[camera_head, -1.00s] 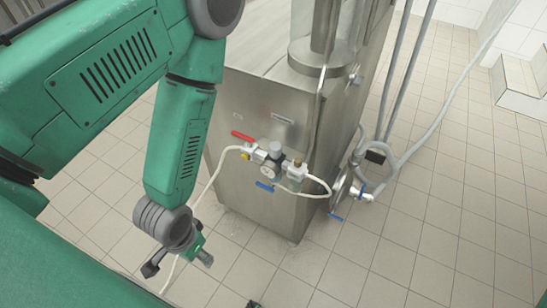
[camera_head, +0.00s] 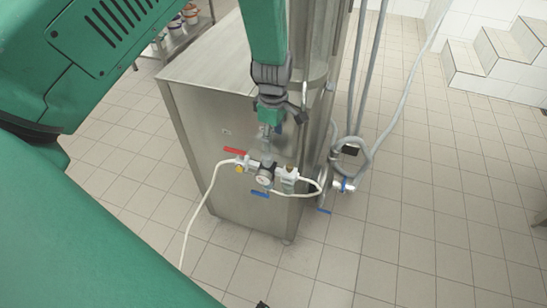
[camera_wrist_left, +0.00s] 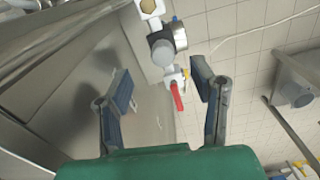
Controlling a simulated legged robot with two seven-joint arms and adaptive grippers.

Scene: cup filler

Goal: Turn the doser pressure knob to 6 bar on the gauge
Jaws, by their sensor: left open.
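The doser pressure knob (camera_head: 267,163) is on the regulator at the front of the steel machine, just below my left gripper (camera_head: 271,130). The round white gauge (camera_head: 263,178) sits on the regulator below the knob; its needle is too small to read. In the left wrist view the grey round knob (camera_wrist_left: 163,52) is ahead of my left gripper (camera_wrist_left: 162,85), slightly beyond the fingertips. The two fingers are open and apart, with nothing held. The gauge face is not discernible in the wrist view. My right gripper is not discernible.
The steel machine (camera_head: 215,110) stands close behind. Grey hoses (camera_head: 350,150) hang at the right. The tiled floor in front is clear.

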